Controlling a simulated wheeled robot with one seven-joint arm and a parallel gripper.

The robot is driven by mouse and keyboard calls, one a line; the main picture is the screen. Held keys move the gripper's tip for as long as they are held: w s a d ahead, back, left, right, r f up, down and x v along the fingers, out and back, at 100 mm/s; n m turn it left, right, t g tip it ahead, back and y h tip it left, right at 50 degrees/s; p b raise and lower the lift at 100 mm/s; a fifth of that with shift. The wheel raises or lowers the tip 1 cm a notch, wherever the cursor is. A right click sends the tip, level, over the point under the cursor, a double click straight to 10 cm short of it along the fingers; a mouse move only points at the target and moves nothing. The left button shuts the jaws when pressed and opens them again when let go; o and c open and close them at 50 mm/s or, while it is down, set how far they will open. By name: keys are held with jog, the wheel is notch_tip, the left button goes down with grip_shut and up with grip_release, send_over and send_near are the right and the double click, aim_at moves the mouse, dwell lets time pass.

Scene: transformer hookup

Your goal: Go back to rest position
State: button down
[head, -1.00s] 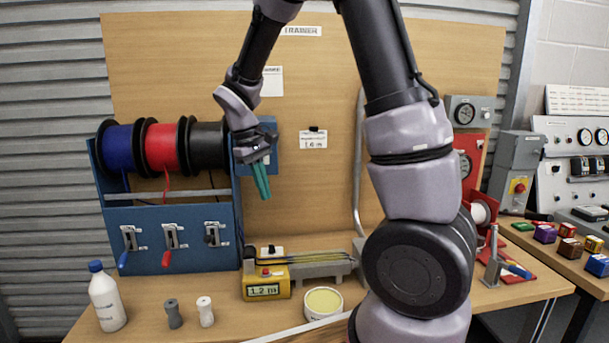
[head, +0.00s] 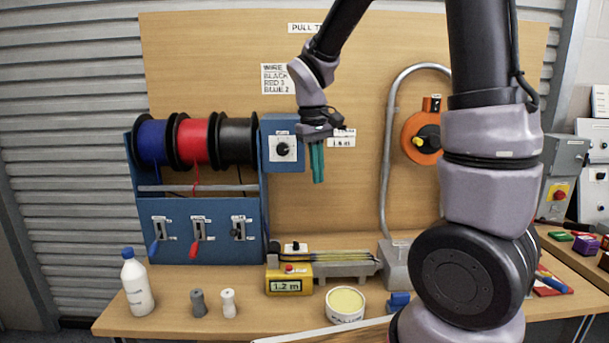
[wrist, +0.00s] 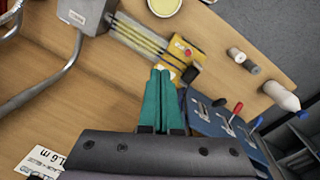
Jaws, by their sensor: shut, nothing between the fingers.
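My gripper (head: 317,162) hangs in the air in front of the wooden backboard, to the right of the blue spool rack's dial box. Its green fingers point down and lie together, shut and empty. In the wrist view the shut fingers (wrist: 161,100) point toward the yellow measuring unit and the bench. My arm comes down from the top of the head view, and its large links cover the right part of the bench.
The blue rack (head: 205,225) holds blue, red and black wire spools. Below stand the yellow unit (head: 289,280) reading 1.2 m, a round tub (head: 345,304) and a white bottle (head: 137,284). A bent grey pipe (head: 388,150) and an orange reel (head: 422,138) are right of my gripper.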

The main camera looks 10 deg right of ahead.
jog(key=s+d+r+m+t+y, duration=0.1)
jog(key=s+d+r+m+t, duration=0.2)
jog(key=s+r, duration=0.4)
jog(key=s+d+r+m+t+y, duration=0.2)
jog(key=s+d+r+m+t, duration=0.1)
jog(key=s+r, duration=0.4)
jog(key=shift+m+t, duration=0.4)
jog(key=shift+m, duration=0.3)
jog(key=shift+w+d, duration=0.1)
dwell(0.7)
